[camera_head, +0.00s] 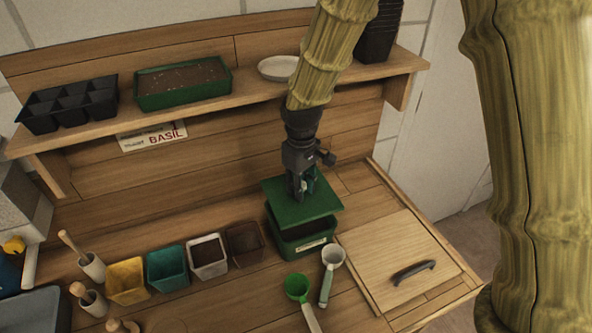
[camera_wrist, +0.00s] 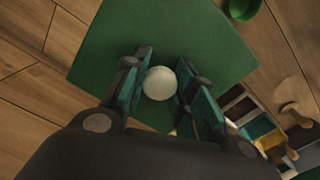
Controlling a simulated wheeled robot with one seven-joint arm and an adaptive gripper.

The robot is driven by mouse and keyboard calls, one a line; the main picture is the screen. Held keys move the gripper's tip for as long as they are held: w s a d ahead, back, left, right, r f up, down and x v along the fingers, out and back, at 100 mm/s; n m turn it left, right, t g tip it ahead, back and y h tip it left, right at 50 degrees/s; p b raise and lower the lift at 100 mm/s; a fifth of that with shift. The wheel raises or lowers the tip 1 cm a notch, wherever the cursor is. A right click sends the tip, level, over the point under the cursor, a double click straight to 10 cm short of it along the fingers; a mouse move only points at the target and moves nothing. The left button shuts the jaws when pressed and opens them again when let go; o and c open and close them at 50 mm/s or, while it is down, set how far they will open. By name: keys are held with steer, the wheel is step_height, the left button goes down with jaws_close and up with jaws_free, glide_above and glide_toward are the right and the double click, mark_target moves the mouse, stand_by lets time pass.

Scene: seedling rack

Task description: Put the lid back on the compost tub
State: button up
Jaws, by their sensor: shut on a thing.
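The green square lid (camera_head: 318,204) is held by its knob over the compost tub (camera_head: 304,240), turned a little against the tub's edges. In the head view a gap shows dark compost between the lid and the tub's front rim, so the lid looks raised or tilted there. My gripper (camera_head: 303,192) points down at the lid's middle. In the wrist view its two teal-padded fingers (camera_wrist: 165,85) are on either side of the round white knob (camera_wrist: 160,84). The lid (camera_wrist: 165,35) fills the middle of that view and hides the tub below.
Several square pots, yellow (camera_head: 127,281), teal (camera_head: 168,268), white (camera_head: 208,256) and brown (camera_head: 245,243), stand left of the tub. A green scoop (camera_head: 297,287) and a grey scoop (camera_head: 331,259) lie in front. A wooden board with a handle (camera_head: 400,257) lies right. A shelf (camera_head: 215,104) runs behind my arm.

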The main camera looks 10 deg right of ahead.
steer(key=shift+s+a+f+b, duration=0.1)
steer(key=shift+s+b, duration=0.5)
steer(key=shift+s, duration=0.25)
steer(key=f, duration=0.1)
steer(key=w+f+b, duration=0.1)
steer(key=f, duration=0.1)
steer(key=shift+w+b, duration=0.25)
steer(key=shift+b, duration=0.1)
steer(key=shift+s+f, duration=0.1)
steer(key=shift+f, duration=0.1)
steer(key=shift+s+f+b, duration=0.25)
steer(key=shift+s+b, duration=0.15)
steer(key=shift+b, duration=0.1)
steer(key=shift+w+f, duration=0.15)
steer(key=shift+f, duration=0.7)
steer(key=shift+w+f, duration=0.1)
